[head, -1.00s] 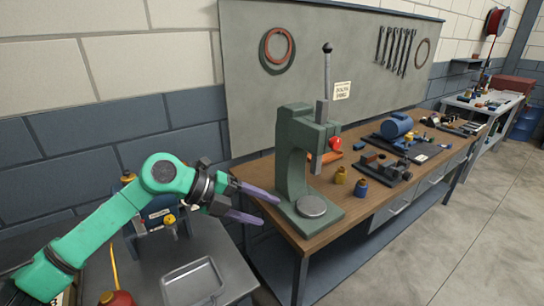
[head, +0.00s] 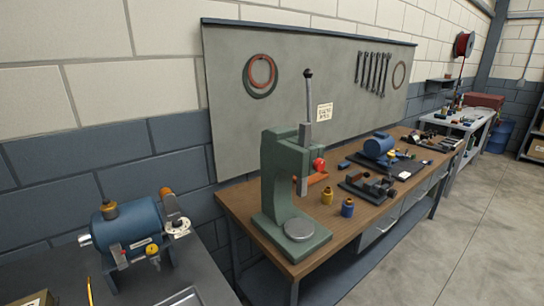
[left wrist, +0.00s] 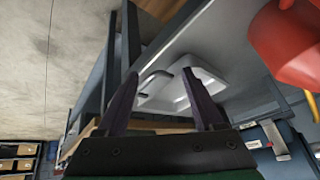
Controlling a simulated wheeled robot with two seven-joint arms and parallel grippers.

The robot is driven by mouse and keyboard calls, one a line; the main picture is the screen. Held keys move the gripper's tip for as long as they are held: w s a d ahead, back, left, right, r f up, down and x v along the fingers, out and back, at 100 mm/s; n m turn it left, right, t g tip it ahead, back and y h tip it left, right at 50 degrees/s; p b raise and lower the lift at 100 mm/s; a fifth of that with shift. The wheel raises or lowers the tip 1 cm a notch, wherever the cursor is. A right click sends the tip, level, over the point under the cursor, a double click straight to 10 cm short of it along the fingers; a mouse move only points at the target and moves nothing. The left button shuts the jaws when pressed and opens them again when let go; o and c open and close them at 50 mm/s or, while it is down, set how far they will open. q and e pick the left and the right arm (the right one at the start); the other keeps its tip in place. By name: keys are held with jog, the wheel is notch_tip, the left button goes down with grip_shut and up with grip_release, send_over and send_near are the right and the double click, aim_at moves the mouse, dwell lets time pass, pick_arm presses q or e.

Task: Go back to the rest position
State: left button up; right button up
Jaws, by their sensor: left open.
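My left gripper (left wrist: 163,100) shows in the left wrist view with its two dark purple fingers spread apart and nothing between them. Behind the fingers a pale tray (left wrist: 205,85) shows on the grey bench. My left arm and gripper are out of the head view. My right gripper is in neither view. In the head view a blue motor-like casing (head: 127,232) with a brass-coloured cap sits on the grey bench at the lower left.
A green arbor press (head: 285,190) stands on the wooden workbench (head: 240,205). A red object (left wrist: 285,40) is close in the left wrist view. Open floor (head: 480,230) lies at right.

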pick_arm(q)
jog(key=s+f+g, duration=0.2)
jog(key=s+f, duration=0.1)
jog(key=s, duration=0.3)
notch_tip(320, 180, down, 24)
jog(key=s+g, duration=0.2)
jog(key=s+a+f+b, duration=0.1)
jog(key=s+a+f, duration=0.2)
jog(key=s+f, duration=1.1)
jog(key=s, duration=0.2)
jog(key=shift+s+g, duration=0.35)
jog(key=shift+g, duration=0.05)
